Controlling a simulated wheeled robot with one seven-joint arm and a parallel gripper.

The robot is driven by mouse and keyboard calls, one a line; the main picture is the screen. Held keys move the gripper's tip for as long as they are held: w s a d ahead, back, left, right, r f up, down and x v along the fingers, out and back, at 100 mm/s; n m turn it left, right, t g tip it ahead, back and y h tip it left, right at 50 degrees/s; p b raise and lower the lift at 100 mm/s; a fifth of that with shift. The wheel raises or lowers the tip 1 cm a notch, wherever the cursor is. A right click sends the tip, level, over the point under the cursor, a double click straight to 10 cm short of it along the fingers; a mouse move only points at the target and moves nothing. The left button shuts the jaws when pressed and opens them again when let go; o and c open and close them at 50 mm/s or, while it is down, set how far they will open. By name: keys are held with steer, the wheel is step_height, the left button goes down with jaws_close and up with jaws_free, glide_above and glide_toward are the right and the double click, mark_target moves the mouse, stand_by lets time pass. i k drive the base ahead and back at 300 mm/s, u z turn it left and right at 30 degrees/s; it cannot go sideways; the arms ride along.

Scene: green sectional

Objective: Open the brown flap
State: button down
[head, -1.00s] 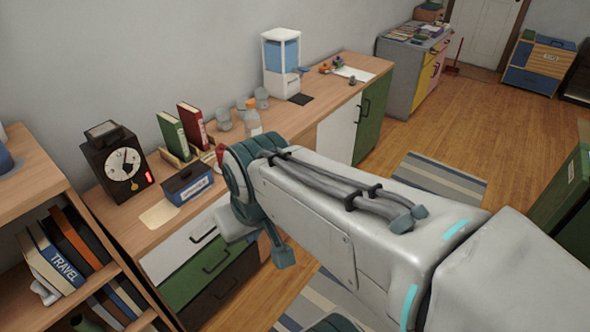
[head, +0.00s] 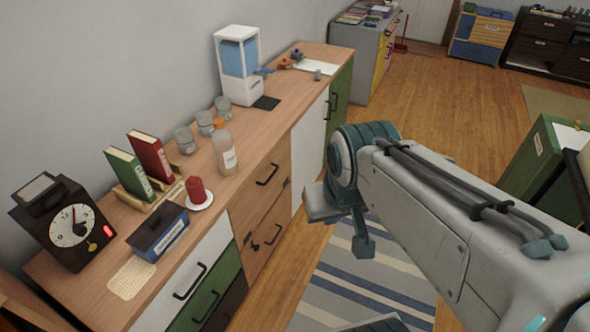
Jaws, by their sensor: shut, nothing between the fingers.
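The long wooden sideboard (head: 195,205) runs along the wall. Its middle section has a brown wood-faced upper front (head: 258,188) with a black bar handle, and a brown lower front (head: 270,228) with a handle and a small dark key-like fitting. Both look closed. I cannot tell which one is the named flap; a dark brown front (head: 228,303) also shows low at the left. My arm stands to the right of the sideboard. My gripper (head: 363,246) shows only partly below the teal joint, apart from the fronts, over the rug. It looks shut and empty.
A striped rug (head: 350,285) lies on the floor before the sideboard. On its top stand a clock (head: 72,228), books (head: 150,158), a red candle (head: 196,190), a bottle (head: 223,152) and a water dispenser (head: 238,65). A green cabinet (head: 540,170) stands at the right.

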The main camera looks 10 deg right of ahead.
mark_target(246, 211)
steer(key=z, duration=0.15)
steer(key=i, duration=0.85)
steer(key=u, duration=0.35)
